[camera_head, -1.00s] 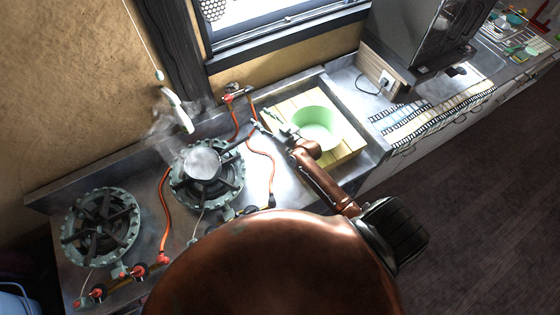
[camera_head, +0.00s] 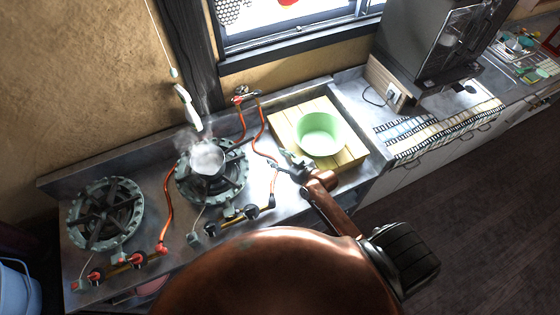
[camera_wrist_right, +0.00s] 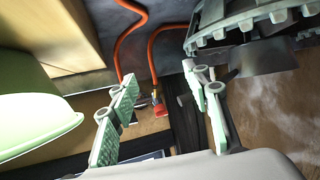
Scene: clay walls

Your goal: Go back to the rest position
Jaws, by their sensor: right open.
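My right gripper (camera_head: 286,164) is open and empty in the head view. It is just left of and below the light green bowl (camera_head: 320,134), apart from it, above the metal counter near the wooden board's front left corner. In the right wrist view, the two green-padded fingers (camera_wrist_right: 165,112) are spread wide with nothing between them. The bowl's rim (camera_wrist_right: 35,118) shows at the left there, and part of a burner (camera_wrist_right: 250,35) at the upper right. My left gripper is not in view.
A steaming pot (camera_head: 207,158) sits on the right-hand burner. An empty burner (camera_head: 105,214) is at left. Orange hoses (camera_head: 167,205) run across the counter. The bowl stands on a wooden board (camera_head: 348,152). A dark machine (camera_head: 445,40) is at the back right. The floor at right looks clear.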

